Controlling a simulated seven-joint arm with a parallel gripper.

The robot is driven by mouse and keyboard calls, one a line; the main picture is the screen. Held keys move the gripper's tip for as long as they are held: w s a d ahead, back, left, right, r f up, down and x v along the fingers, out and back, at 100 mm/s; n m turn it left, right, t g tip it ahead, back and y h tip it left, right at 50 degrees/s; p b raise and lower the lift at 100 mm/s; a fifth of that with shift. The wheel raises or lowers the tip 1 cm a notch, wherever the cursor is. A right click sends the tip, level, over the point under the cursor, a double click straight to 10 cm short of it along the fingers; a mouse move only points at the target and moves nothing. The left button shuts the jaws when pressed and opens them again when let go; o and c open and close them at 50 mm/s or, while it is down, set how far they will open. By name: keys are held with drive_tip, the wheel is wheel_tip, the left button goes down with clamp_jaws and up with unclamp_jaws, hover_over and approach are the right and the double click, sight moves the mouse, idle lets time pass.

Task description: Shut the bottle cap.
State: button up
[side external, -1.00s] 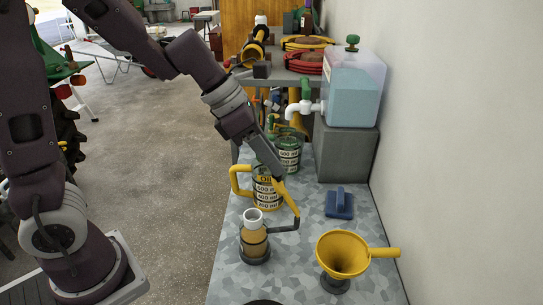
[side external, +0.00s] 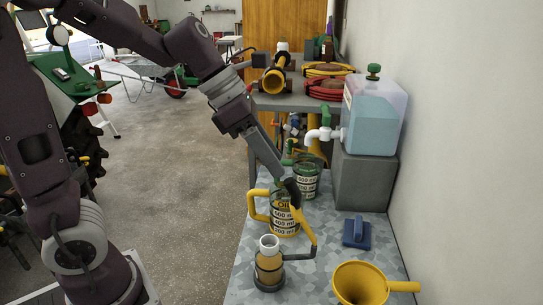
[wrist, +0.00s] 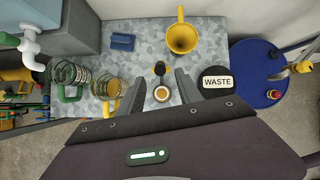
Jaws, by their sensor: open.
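A small bottle (side external: 269,264) with brown contents and a white open neck stands upright in a dark ring holder at the bench front. A grey arm (side external: 300,256) runs right from it, joining a slanted yellow bar (side external: 305,228). I cannot tell which part is the cap. My gripper (side external: 292,196) is open, pointing down above and right of the bottle. In the wrist view, the bottle mouth (wrist: 162,93) shows between my open fingers (wrist: 160,76), with a dark knob (wrist: 160,69) on a stem beside it. Contact with the bar is unclear.
Oil jug (side external: 284,218) and green measuring jug (side external: 306,180) stand behind the bottle. Yellow funnel (side external: 362,284), blue block (side external: 356,232) and a tank of blue liquid (side external: 374,115) are at right.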

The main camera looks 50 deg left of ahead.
drive_tip(key=shift+c, duration=1.4)
drive_tip(key=w+r+m, duration=0.1)
drive_tip(key=m, duration=0.3)
drive_tip(key=w+d+r+m, duration=0.1)
drive_tip(key=m, duration=0.4)
drive_tip(key=w+d+r+m+g, duration=0.1)
drive_tip(key=m, duration=0.3)
drive_tip(key=shift+w+d+r, duration=0.1)
drive_tip(key=shift+w+r, duration=0.1)
drive_tip(key=shift+r, duration=0.1)
clamp_jaws()
wheel_tip(320, 180, up, 5)
drive_tip(key=w+d+m+g+y, duration=0.1)
drive_tip(key=w+m+g+y, duration=0.15)
drive_tip(key=m, duration=2.05)
drive_tip(key=shift+t+h, duration=0.25)
drive_tip(key=shift+s+d+f, duration=0.1)
drive_tip(key=shift+s+f, duration=0.15)
drive_tip(key=shift+f, duration=1.7)
drive_tip(key=shift+s+d+f, duration=0.1)
drive_tip(key=shift+s+f, duration=0.1)
drive_tip(key=shift+f, duration=1.8)
drive_tip(key=shift+s+f, duration=0.25)
drive_tip(key=shift+f, duration=1.7)
drive_tip(key=shift+s+a, duration=0.1)
